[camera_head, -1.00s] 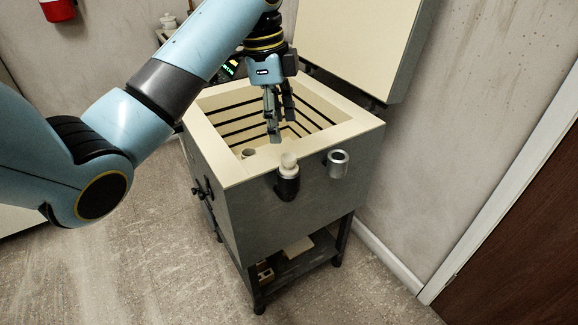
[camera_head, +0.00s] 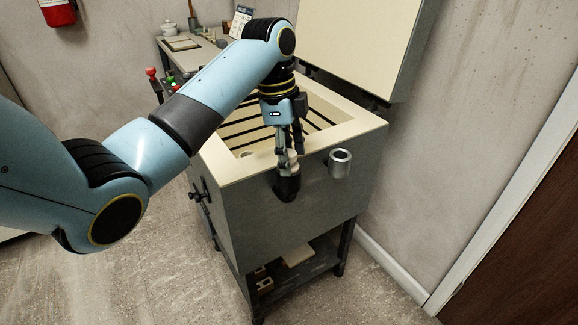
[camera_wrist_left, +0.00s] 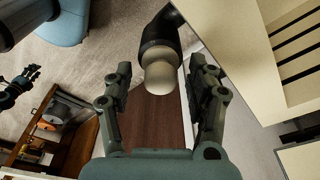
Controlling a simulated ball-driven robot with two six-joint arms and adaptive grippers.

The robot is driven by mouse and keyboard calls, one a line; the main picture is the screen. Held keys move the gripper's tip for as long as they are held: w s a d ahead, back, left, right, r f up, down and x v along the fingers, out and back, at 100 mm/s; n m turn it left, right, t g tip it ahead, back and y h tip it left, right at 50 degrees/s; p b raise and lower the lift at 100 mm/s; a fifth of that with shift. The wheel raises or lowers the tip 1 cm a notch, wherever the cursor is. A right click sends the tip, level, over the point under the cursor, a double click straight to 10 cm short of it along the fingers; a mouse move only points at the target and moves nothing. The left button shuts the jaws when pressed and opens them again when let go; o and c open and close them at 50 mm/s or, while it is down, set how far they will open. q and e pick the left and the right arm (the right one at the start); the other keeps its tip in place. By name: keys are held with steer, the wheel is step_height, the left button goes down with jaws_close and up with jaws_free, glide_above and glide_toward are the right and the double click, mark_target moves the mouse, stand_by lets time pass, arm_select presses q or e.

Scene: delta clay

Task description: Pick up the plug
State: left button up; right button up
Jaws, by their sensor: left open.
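The plug (camera_wrist_left: 163,78) is a cream, round-ended piece seated in a black holder (camera_head: 287,188) on the front of the grey kiln. In the head view the cream plug (camera_head: 292,157) is partly hidden by my fingers. My left gripper (camera_head: 289,162) is open and points down at the plug, just above the holder. In the left wrist view the plug's end lies between the two spread fingers of my left gripper (camera_wrist_left: 160,76), with a gap on each side. A dark jointed part at that view's left edge may be my right gripper (camera_wrist_left: 18,86); it is too small to tell its state.
The kiln's cream rim (camera_head: 355,127) and open chamber lie behind the plug. An empty silver ring holder (camera_head: 340,164) is fixed just right of the black one. The raised lid (camera_head: 355,45) stands at the back. A bench (camera_head: 185,55) with small items is behind left.

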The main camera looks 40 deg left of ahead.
arm_select(q)
jaws_close()
stand_by(0.3)
steer(key=shift+r, duration=0.1)
